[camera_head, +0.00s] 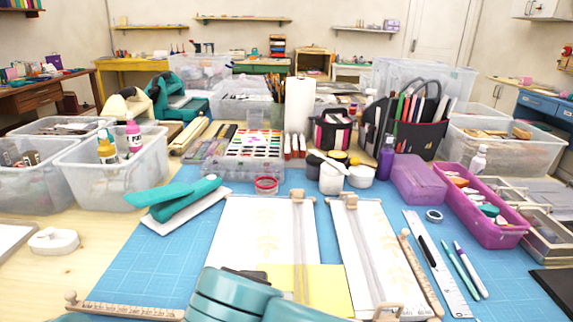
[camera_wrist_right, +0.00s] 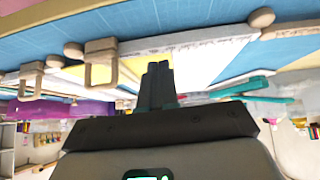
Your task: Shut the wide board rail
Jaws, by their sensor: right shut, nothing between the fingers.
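The wide board (camera_head: 250,235) is white with faint yellow plant prints and lies left of the narrower board (camera_head: 395,265) on the blue mat. A thin grey rail (camera_head: 299,240) runs along the wide board near its right edge, with a wooden clip (camera_head: 298,198) at the far end. I cannot tell whether it lies flat. Teal parts of my own arm hide the near end. In the right wrist view my right gripper (camera_wrist_right: 157,85) is shut and empty, fingers pointing toward the boards. Wooden hooks (camera_wrist_right: 100,62) and ball knobs show beyond it. My left gripper is not in view.
A wooden strip with knobs (camera_head: 120,311) lies at the near left. A teal stapler (camera_head: 172,205) stands left; pens and a ruler (camera_head: 440,265) lie right. Bins and bottles crowd the back.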

